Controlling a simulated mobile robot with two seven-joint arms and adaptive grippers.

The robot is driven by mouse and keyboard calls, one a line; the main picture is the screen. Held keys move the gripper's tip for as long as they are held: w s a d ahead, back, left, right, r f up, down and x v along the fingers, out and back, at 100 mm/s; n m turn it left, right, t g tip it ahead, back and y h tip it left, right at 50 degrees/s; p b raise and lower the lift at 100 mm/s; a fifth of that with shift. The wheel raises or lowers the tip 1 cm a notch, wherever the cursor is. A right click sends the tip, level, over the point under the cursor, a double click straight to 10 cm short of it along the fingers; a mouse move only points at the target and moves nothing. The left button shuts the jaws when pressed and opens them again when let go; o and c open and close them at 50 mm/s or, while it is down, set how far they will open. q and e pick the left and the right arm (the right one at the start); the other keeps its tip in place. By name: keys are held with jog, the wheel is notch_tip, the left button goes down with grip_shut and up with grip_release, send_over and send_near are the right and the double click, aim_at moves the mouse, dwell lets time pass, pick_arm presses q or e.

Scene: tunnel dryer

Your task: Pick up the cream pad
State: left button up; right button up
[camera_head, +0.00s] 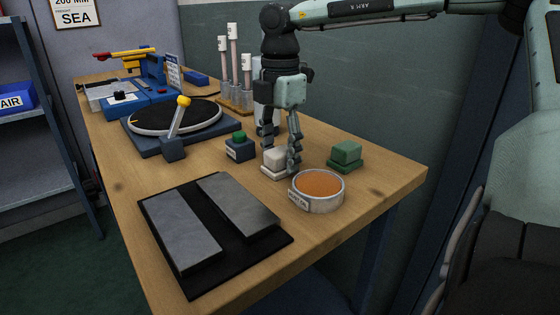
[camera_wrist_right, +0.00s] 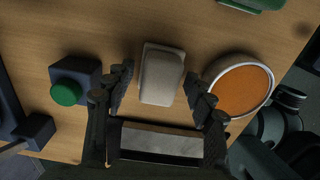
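The cream pad (camera_head: 279,156) is a small pale block on a slightly wider pale base, standing on the wooden table behind the round orange-topped dish. My right gripper (camera_head: 282,162) points down over it, and its fingers partly hide the pad in the head view. In the right wrist view the cream pad (camera_wrist_right: 161,76) lies between the two spread fingertips of the right gripper (camera_wrist_right: 160,80), with a gap on each side. The fingers look open and empty. My left gripper is not in view.
The orange-topped dish (camera_head: 318,188) stands close to the right gripper. A green pad (camera_head: 347,151) sits to the right, and a green-button box (camera_head: 239,147) to the left. A black mat with grey plates (camera_head: 179,231) lies in front. A turntable (camera_head: 174,116) stands further left.

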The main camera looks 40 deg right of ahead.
aim_at(278, 151)
jog(key=c, duration=1)
jog(key=shift+c, duration=0.2)
jog(key=shift+r, duration=0.15)
jog(key=shift+r, duration=0.25)
jog(key=r, duration=0.3)
jog(key=shift+a+r+b, duration=0.25)
jog(key=shift+r+b, duration=0.1)
pick_arm(q)
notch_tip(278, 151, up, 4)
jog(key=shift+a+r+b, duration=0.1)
jog(key=shift+b, duration=0.45)
pick_arm(e)
jog(key=a+r, duration=0.6)
jog(key=a, duration=0.5)
jog(key=shift+r, duration=0.3)
jog(key=shift+a, duration=0.1)
jog(key=o, duration=0.5)
jog(key=c, duration=0.3)
